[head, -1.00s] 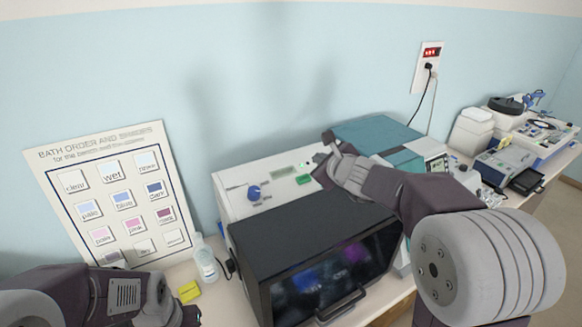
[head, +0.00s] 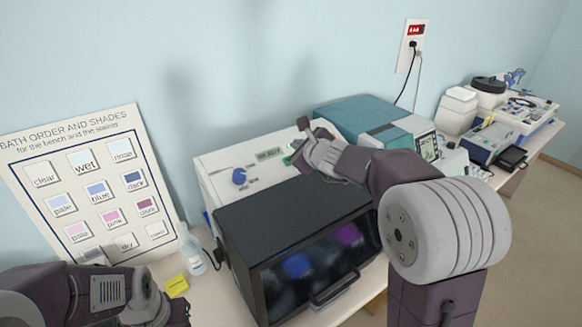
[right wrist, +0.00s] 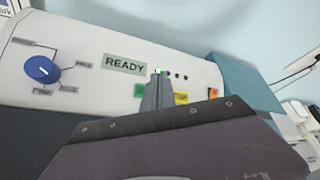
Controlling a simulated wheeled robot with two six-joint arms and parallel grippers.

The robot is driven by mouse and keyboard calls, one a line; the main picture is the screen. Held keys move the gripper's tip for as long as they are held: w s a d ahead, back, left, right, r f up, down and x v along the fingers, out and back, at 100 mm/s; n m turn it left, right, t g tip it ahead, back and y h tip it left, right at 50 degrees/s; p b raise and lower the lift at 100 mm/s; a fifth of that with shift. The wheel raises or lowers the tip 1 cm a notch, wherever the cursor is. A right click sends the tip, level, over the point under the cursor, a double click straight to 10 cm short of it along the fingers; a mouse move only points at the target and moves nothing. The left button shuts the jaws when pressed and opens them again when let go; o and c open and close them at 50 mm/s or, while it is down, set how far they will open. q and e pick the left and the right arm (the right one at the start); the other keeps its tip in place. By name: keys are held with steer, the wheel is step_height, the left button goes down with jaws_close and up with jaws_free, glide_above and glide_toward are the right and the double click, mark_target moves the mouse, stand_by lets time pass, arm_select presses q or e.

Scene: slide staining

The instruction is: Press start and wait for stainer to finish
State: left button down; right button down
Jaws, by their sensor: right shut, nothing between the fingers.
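The stainer has a dark hood (head: 290,210) with a front window and handle, and a white control panel (head: 215,172) behind it. In the right wrist view its display (right wrist: 124,64) reads READY. Below it are a green button (right wrist: 139,91), a yellow button (right wrist: 181,98) and a red-orange button (right wrist: 213,93). A small green light glows above the fingertips. My right gripper (head: 303,128) is shut and empty over the panel, its fingers (right wrist: 158,90) between the green and yellow buttons; contact cannot be told. My left gripper (head: 180,308) is low left, its fingers mostly hidden.
A blue knob (head: 239,176) is on the panel. A teal-topped machine (head: 365,120) stands right of the stainer. A bottle (head: 191,255) and yellow block (head: 177,285) are at its left, by a bath-order board (head: 65,150). A wall socket (head: 412,45) is above.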

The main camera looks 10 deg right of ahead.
step_height(320, 180, down, 2)
steer(key=shift+f+b, duration=0.15)
steer(key=shift+b, duration=0.65)
steer(key=shift+w+a+f, duration=0.1)
steer(key=shift+w+f, duration=0.1)
steer(key=shift+w, duration=0.05)
steer(key=shift+w+a+f+b, duration=0.15)
steer(key=shift+w+f+b, duration=0.05)
steer(key=shift+w+b, duration=0.15)
steer(key=shift+s+r, duration=0.1)
steer(key=shift+s, duration=0.15)
steer(key=shift+w, duration=0.15)
stand_by(0.4)
steer(key=shift+w+f+b, duration=0.1)
steer(key=shift+f+b, duration=0.3)
steer(key=shift+f, duration=0.05)
